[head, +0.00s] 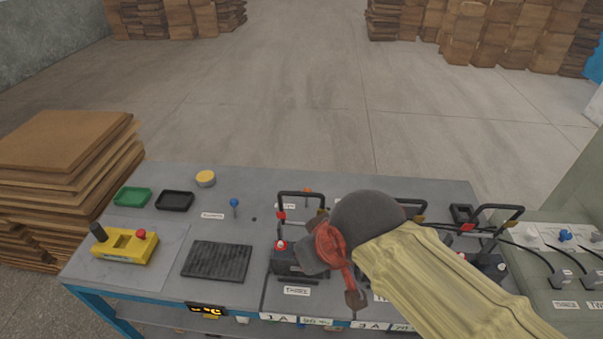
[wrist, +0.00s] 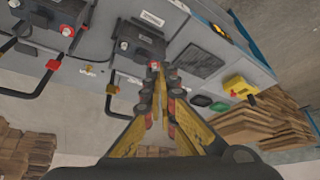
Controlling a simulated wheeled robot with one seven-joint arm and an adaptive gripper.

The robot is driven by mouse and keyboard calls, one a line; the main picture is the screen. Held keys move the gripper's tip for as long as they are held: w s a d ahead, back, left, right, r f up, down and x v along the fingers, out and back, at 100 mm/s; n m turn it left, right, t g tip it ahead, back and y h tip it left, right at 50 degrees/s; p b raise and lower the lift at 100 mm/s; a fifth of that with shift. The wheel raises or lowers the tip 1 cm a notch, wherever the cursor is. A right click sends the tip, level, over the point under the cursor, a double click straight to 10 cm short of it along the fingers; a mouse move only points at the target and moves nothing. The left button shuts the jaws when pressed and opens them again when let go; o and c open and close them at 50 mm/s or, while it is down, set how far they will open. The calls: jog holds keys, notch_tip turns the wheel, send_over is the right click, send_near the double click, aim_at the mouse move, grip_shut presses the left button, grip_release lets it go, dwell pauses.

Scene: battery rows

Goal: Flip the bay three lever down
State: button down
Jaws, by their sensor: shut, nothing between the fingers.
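The bay marked THREE (head: 297,291) is at the middle of the bench front. It holds a dark battery (head: 287,267) with a red-topped terminal and a black upright handle frame with a red clip (head: 281,216). The battery also shows in the wrist view (wrist: 145,48). My gripper (head: 333,275) is shut and empty, just right of this battery in the head view. In the wrist view its fingertips (wrist: 155,68) meet in front of the battery's edge; contact cannot be told. A blue-knobbed lever (head: 234,203) stands upright behind the bench's black mat. I cannot tell which lever belongs to bay three.
A grey cabinet at right has blue-knobbed switches (head: 565,236) and a THREE label (head: 565,305). More batteries and black handles (head: 500,215) stand right of my arm, which hides part of the row. A yellow control box (head: 124,243) and black mat (head: 217,261) are left.

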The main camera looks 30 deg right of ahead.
jog(key=w+d+r+m+g+p, duration=0.2)
jog(key=w+d+r+p, duration=0.2)
jog(key=w+r+p, duration=0.3)
jog(key=w+d+r+m+g+p, duration=0.1)
jog(key=w+d+r+m+p, duration=0.15)
jog(key=w+r+p, duration=0.5)
jog(key=w+d+f+m+p, duration=0.1)
jog(key=w+d+f+p, duration=0.1)
jog(key=w+p, duration=0.2)
jog(key=w+d+f+m+g+p, duration=0.1)
jog(key=w+d+p, duration=0.2)
jog(key=w+p, duration=0.1)
jog(key=shift+w+d+f+h, duration=0.35)
jog(key=shift+w+f+h, duration=0.05)
jog(key=shift+w, duration=0.05)
notch_tip(320, 180, down, 11)
jog(key=s+a, duration=0.1)
jog(key=s, duration=0.1)
jog(key=shift+a+f, duration=0.15)
jog(key=shift+a, duration=0.05)
